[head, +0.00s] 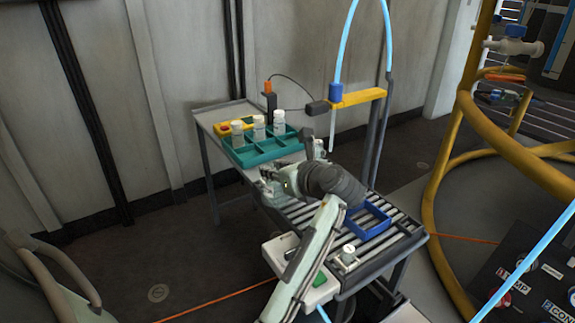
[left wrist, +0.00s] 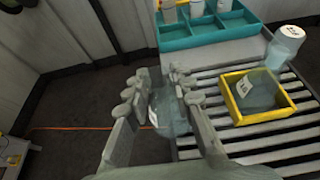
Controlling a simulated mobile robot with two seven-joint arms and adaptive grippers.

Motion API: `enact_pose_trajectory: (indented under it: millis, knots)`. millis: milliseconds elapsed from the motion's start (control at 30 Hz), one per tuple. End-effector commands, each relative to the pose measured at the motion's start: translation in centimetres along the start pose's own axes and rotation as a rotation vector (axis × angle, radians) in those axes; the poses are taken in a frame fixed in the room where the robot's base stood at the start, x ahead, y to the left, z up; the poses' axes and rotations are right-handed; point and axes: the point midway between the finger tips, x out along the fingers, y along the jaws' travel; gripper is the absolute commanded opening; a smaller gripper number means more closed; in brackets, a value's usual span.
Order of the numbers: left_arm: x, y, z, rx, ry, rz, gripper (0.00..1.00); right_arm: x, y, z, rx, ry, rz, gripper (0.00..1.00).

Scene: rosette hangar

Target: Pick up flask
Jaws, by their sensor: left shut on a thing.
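My left gripper (head: 275,183) is over the left side of the roller table (head: 393,238) in the head view. In the left wrist view the fingers of my left gripper (left wrist: 160,108) are shut on a clear, see-through flask (left wrist: 163,112) with a pale label. The flask is partly hidden by the right finger. Another clear flask with a white label (left wrist: 246,86) is in a yellow tray (left wrist: 232,105) to the right of the gripper. My right gripper is in neither view.
A teal compartment rack (head: 262,157) holds several white-capped bottles behind the gripper. A blue tray (head: 372,221) and a small jar (head: 348,254) are on the rollers. A yellow bracket (head: 358,97) with a blue hose rises behind. A yellow pipe frame (head: 447,160) stands right.

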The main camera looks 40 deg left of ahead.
Motion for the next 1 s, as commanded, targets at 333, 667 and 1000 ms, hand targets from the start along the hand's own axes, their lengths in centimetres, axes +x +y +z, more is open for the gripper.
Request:
enact_pose_trajectory:
  millis: [333,667,1000]
  knots:
    - [0.0,9.4,0.1,0.001,-0.001,0.003,0.0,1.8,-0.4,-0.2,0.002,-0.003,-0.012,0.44]
    - [-0.1,13.7,0.2,0.0,-0.001,0.0,0.0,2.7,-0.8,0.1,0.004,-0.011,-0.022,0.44]
    - [-0.5,14.0,1.2,0.001,0.0,0.0,0.0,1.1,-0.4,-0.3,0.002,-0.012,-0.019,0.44]
